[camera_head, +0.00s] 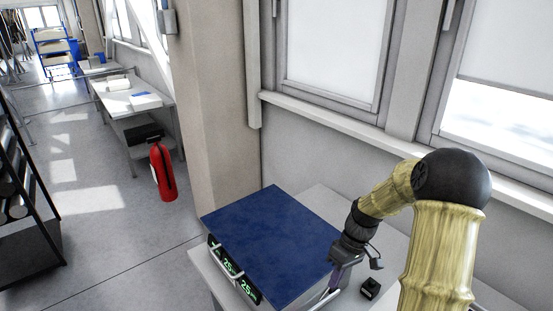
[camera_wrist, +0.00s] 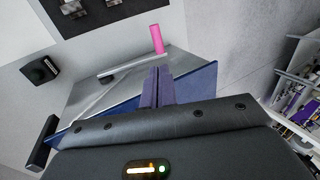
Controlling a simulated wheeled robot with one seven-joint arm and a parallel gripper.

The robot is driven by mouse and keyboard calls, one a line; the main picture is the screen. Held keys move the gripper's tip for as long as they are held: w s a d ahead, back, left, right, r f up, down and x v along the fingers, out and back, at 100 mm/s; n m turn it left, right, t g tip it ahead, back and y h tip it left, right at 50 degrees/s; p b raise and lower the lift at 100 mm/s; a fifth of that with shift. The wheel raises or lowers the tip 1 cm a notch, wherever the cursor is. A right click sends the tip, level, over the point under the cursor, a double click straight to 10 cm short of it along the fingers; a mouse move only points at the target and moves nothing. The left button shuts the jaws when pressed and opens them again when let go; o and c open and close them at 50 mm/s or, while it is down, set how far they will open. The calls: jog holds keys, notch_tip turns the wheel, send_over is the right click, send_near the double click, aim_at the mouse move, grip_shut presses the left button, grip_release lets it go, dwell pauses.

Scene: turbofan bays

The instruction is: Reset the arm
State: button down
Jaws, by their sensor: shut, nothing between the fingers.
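My arm shows in the head view, bent at its black elbow, with the forearm reaching left and down. My gripper (camera_head: 335,280) hangs at the right edge of a blue-topped scale (camera_head: 270,240); I cannot tell whether it touches it. In the wrist view my two purple fingers (camera_wrist: 157,88) are together, with nothing between them. The blue top (camera_wrist: 200,85) shows behind the fingers there.
The scale, with green digits, stands on a pale table (camera_head: 205,270). A small black box (camera_head: 370,288) lies right of my gripper. A pink cylinder (camera_wrist: 157,38) shows beyond my fingertips. Windows and a wall stand behind. A red extinguisher (camera_head: 162,172) stands left; the aisle floor is clear.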

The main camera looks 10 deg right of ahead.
jog(key=s+a+r+m+t+h+b, duration=0.1)
jog(key=s+a+r+m+t+h, duration=0.1)
jog(key=s, duration=0.3)
jog(key=s+a+r+m+t+h+b, duration=0.1)
jog(key=s+a+r+m+t+h, duration=0.1)
jog(key=s+a+r+m+t, duration=0.1)
jog(key=s+a+m, duration=0.1)
jog(key=s+a, duration=0.1)
jog(key=s, duration=0.1)
